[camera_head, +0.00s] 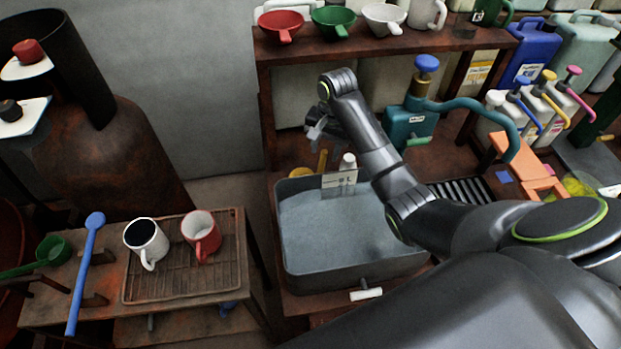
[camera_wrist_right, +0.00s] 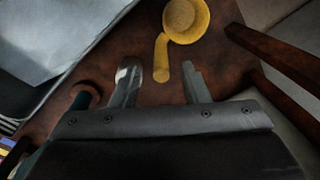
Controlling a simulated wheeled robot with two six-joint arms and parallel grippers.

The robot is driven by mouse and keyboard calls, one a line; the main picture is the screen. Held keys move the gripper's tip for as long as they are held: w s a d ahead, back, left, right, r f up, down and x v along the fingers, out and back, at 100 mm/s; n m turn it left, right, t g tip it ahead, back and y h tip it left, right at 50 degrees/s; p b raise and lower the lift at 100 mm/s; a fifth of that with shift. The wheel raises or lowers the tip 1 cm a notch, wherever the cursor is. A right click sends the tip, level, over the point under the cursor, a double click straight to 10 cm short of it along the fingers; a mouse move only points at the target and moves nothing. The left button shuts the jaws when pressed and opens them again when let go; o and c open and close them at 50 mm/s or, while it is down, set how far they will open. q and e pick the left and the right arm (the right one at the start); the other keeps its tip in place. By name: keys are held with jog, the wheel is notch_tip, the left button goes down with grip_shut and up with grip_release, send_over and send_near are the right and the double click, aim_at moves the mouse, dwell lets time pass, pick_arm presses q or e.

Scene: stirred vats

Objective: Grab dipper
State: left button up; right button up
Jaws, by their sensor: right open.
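A yellow dipper (camera_head: 300,173) lies on the brown wooden surface behind the grey basin, partly hidden by the basin's rim. In the right wrist view its round cup (camera_wrist_right: 186,20) is at the top, and its short handle (camera_wrist_right: 161,58) points toward my jaws. My right gripper (camera_head: 316,130) is above the back of the basin, near the dipper. In the wrist view its two fingers (camera_wrist_right: 160,74) are apart, with the handle's end showing between their tips. I cannot tell whether they touch it. My left gripper is not in view.
The grey basin (camera_head: 281,235) stands in front, with a white-capped bottle (camera_head: 348,161) behind it. A wooden post (camera_wrist_right: 275,55) is close to the dipper's right in the wrist view. A teal pump jug (camera_head: 405,128) stands right of my forearm. A green dipper (camera_head: 52,250) lies far left.

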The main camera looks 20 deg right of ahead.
aim_at(322, 163)
jog(key=shift+w+a+f, duration=0.1)
jog(key=shift+a+f, duration=0.05)
jog(key=shift+f, duration=1.35)
jog(key=shift+w+a+f, duration=0.1)
jog(key=shift+a+f, duration=0.05)
jog(key=shift+f, duration=1.3)
grip_shut()
